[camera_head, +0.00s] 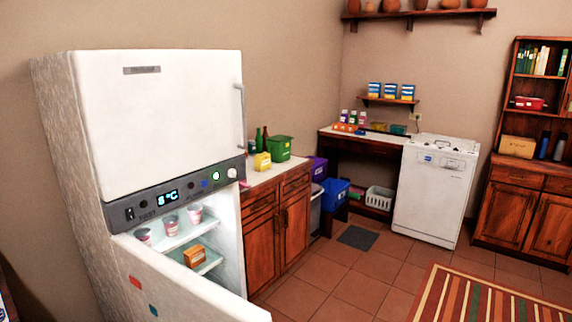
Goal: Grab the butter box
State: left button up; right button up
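A small orange box (194,256) sits on a lower shelf inside the open lower compartment of the white fridge (165,105). It may be the butter box, but its label is too small to read. A yellow box (262,161) stands on the counter right of the fridge; its label cannot be read either. The lower fridge door (180,288) stands open toward me, and its edge hides part of the interior. Neither of my grippers shows in the head view.
Several cups (170,225) stand on the shelf above the orange box. The upper fridge door is closed. A green bin (279,147) and bottles stand on the counter (272,176). Tiled floor (345,275) is clear beyond the open door, with a striped rug (480,298) at right.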

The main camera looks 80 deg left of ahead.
aim_at(262, 161)
jog(key=i+u, duration=0.4)
jog(key=i+l+u, duration=0.2)
jog(key=i+u, duration=0.15)
jog(key=i+j+u, duration=0.2)
jog(key=u, duration=0.2)
jog(key=i+u, duration=1.05)
jog(key=u, duration=0.2)
jog(key=i+l+u, duration=0.3)
jog(key=u, duration=0.15)
